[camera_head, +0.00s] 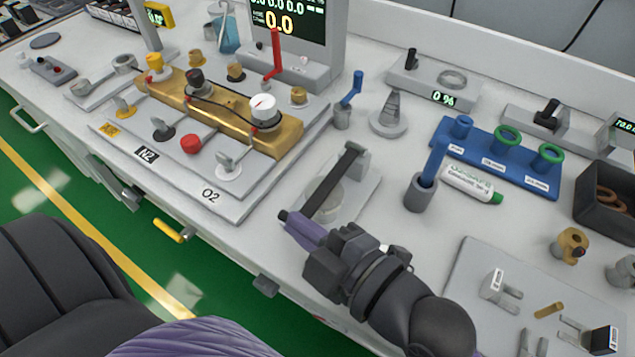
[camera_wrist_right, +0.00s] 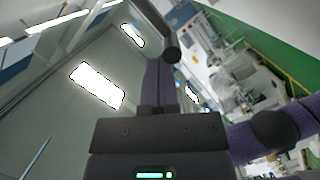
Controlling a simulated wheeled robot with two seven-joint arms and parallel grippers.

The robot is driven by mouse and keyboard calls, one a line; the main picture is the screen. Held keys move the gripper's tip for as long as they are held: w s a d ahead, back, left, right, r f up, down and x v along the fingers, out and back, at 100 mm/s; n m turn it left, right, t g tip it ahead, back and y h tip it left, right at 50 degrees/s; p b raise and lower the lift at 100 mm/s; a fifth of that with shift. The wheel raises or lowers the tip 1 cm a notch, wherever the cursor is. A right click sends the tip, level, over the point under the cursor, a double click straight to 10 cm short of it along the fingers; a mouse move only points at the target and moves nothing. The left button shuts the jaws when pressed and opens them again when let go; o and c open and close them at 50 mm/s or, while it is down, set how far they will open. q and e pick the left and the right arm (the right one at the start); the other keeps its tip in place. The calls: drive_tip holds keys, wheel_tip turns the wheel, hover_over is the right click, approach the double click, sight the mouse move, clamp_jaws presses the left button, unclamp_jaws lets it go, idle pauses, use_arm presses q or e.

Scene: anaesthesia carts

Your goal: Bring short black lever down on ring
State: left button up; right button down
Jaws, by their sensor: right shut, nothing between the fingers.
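The short black lever (camera_head: 331,182) runs from a grey hinge post on a small grey plate (camera_head: 361,190) toward the bench's front edge. The ring (camera_head: 333,198) is a pale round part on that plate, partly hidden behind the lever. I cannot tell whether the lever touches it. My right gripper (camera_head: 291,220) is shut and empty, with its purple fingers at the lever's free end. The right wrist view shows the lever's dark rounded end (camera_wrist_right: 172,52) close to the fingertips (camera_wrist_right: 158,63); contact is unclear. My left gripper is not in view.
A brass valve block (camera_head: 215,110) with several knobs stands to the left. A blue lever in a grey cup (camera_head: 421,192) and a white tube (camera_head: 467,183) are to the right. A blue rack (camera_head: 500,160) lies behind them. The bench's front edge runs below my gripper.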

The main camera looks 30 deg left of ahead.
drive_tip(key=shift+f+n+b, duration=0.5)
drive_tip(key=shift+n, duration=0.1)
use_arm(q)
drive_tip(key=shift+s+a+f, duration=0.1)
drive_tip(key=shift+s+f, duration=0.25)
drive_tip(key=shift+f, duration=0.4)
use_arm(e)
drive_tip(key=shift+s, duration=0.1)
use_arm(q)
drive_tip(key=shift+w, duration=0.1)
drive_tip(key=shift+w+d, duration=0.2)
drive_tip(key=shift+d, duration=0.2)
use_arm(e)
drive_tip(key=shift+d, duration=0.1)
drive_tip(key=v, duration=0.8)
drive_tip(key=shift+s+d+p, duration=0.15)
drive_tip(key=shift+d+p, duration=0.2)
drive_tip(key=shift+s+d, duration=0.1)
drive_tip(key=shift+d, duration=0.4)
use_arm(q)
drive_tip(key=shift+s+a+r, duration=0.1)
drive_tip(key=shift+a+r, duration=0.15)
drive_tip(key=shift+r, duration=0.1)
